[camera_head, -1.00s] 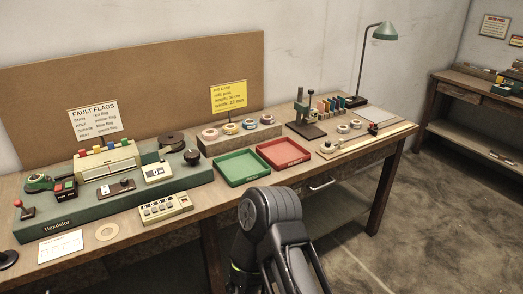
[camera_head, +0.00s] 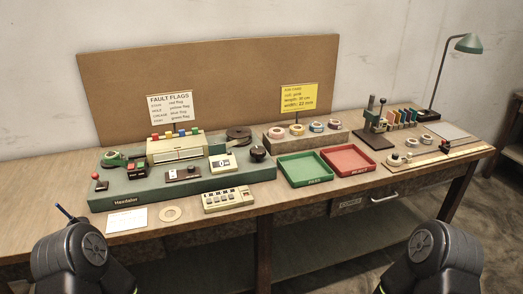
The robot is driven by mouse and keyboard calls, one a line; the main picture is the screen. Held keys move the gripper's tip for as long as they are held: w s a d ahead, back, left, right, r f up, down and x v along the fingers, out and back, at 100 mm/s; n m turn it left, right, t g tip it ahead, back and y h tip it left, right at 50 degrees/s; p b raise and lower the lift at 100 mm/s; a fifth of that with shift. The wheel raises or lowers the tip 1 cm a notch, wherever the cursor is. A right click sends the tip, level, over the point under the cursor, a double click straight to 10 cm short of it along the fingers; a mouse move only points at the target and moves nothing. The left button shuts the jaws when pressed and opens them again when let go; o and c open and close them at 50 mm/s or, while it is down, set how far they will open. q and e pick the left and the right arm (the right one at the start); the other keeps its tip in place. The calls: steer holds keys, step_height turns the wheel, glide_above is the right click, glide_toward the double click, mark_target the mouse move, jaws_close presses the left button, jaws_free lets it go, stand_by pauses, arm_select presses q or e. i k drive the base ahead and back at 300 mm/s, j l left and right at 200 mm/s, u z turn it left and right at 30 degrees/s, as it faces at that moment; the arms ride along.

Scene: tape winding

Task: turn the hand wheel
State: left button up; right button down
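The hand wheel appears to be the dark round knob (camera_head: 258,153) at the right end of the green winding machine (camera_head: 150,198), which stands on the workbench. A dark tape reel (camera_head: 238,134) sits just behind it, and a small counter showing what looks like 0 (camera_head: 222,163) is to its left. Parts of both my arms rise at the bottom left and bottom right, in front of the bench and well apart from the wheel. Neither gripper's fingers can be made out.
A green tray (camera_head: 306,181) and a red tray (camera_head: 350,171) lie right of the machine. Behind them a block (camera_head: 278,143) carries several tape rolls. A keypad box (camera_head: 229,201), a card (camera_head: 126,220) and a ring (camera_head: 170,213) lie in front. A lamp (camera_head: 467,44) stands at the far right.

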mark_target(257, 153)
steer(key=l+u, duration=0.1)
steer(key=u, duration=0.7)
steer(key=l+u, duration=0.5)
steer(key=l, duration=0.2)
steer(key=k+l+u, duration=0.1)
steer(key=l+u, duration=0.35)
steer(key=l, duration=0.25)
steer(key=k+l, duration=0.1)
steer(key=l, duration=0.3)
steer(key=k+l, duration=0.1)
steer(key=l, duration=0.35)
steer(key=u, duration=0.05)
